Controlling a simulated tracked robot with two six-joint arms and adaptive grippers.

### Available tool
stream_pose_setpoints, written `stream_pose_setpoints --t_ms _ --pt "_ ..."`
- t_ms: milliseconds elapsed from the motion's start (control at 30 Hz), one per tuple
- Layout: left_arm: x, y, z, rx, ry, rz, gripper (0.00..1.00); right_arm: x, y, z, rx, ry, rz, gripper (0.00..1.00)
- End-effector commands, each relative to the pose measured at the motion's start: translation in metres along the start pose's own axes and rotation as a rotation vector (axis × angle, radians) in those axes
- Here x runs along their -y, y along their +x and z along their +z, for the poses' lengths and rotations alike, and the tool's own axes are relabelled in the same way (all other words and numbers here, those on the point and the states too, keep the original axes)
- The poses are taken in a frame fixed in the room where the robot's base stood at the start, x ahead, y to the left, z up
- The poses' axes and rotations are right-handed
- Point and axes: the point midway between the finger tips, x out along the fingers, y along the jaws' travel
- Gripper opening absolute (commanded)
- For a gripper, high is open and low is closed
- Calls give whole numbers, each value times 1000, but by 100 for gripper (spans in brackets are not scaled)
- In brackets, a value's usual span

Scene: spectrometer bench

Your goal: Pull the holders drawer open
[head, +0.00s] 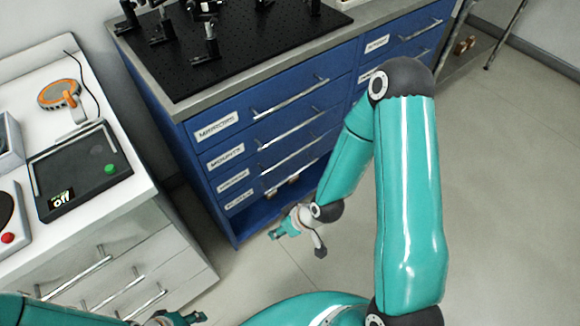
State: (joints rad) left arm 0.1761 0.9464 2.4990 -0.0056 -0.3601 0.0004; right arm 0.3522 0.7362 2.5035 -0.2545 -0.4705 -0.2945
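A blue drawer cabinet (245,220) stands under the dark breadboard. Its left column has several stacked drawers with white labels and long metal handles. The top label reads MIRRORS (217,126) and the one below seems to read MOUNTS (226,155). The lower two labels (234,180) are too small to read, so I cannot tell which drawer is holders. My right gripper (298,241) is in front of the cabinet's lower part, fingers spread and empty, apart from the handles as far as I can see. My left gripper (183,318) is at the bottom edge, partly cut off.
A white bench (125,195) with drawers stands at left, carrying a dark device (80,170) and an orange round item (60,94). Optics mounts (205,40) stand on the breadboard (255,45). A metal rack (462,60) is at upper right. Floor (510,200) is clear at right.

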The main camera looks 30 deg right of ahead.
Motion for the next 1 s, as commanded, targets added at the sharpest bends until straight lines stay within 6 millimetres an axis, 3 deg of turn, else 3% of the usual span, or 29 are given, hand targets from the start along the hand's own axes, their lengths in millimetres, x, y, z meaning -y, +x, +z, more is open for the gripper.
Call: stream_pose_setpoints --t_ms 33,133,300,500,700,1000 --pt "14 40 0 0 -1 0 40 -28 22 -3 -80 -83 31 37" --pt "28 78 0 0 -1 0 40 -67 26 -22 -223 -282 104 37" --pt "51 140 -1 0 -1 0 40 -125 18 -42 -418 -634 291 37" --pt "76 211 -1 0 -1 0 40 -174 -4 -44 -548 -1056 580 37" --pt "94 259 -2 0 0 0 40 -193 -28 -34 -572 -1391 829 37" --pt "100 277 -2 0 0 0 40 -194 -41 -32 -558 -1577 962 37"
